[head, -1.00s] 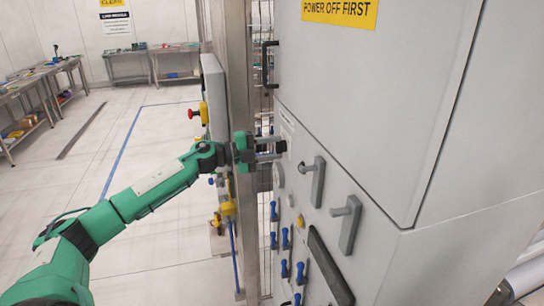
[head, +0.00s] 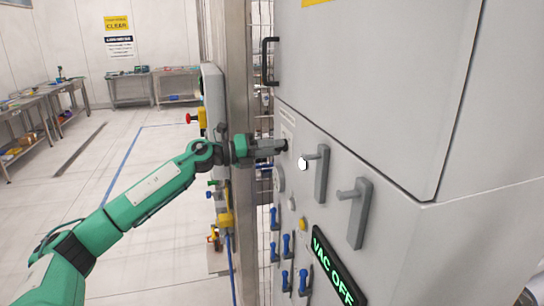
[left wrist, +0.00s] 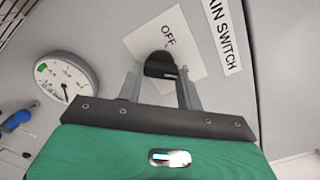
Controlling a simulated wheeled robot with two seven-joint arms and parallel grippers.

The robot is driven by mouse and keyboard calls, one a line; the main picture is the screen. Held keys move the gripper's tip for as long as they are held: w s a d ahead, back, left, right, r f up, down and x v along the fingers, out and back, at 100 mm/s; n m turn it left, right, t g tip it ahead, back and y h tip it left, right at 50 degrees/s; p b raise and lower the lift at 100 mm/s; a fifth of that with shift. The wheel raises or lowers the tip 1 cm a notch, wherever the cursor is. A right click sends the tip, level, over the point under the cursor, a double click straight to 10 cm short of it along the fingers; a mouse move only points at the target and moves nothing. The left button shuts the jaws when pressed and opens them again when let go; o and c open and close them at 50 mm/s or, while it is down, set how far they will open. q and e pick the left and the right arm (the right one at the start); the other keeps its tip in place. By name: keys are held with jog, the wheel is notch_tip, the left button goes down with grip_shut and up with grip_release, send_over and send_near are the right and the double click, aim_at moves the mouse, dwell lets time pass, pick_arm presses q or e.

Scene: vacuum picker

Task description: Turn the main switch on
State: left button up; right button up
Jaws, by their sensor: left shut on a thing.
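The main switch is a black knob (left wrist: 160,66) on a white plate (left wrist: 183,38) marked OFF, on the grey cabinet. A label reading "AIN SWITCH" (left wrist: 222,32), partly cut off, is beside it. My left gripper (head: 282,146) reaches the cabinet face from the left. In the left wrist view its fingers (left wrist: 160,88) are on both sides of the knob, shut on it. In the head view the gripper hides most of the knob. A display (head: 332,270) on the cabinet is lit and reads VAC OFF in green. My right gripper is not in view.
Two grey lever handles (head: 321,172) (head: 358,210) stick out right of the gripper. Several blue levers (head: 286,245) are below, and a round gauge (left wrist: 67,83) is close by. A metal post (head: 240,95) stands just behind my left wrist. The floor at left is open.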

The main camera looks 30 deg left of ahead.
pick_arm(q)
jog(key=shift+f+m+b, duration=0.15)
jog(key=shift+m+b, duration=0.25)
jog(key=shift+m, duration=0.2)
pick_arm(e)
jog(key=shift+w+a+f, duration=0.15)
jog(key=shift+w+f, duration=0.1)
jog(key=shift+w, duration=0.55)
pick_arm(q)
jog(key=o, duration=1)
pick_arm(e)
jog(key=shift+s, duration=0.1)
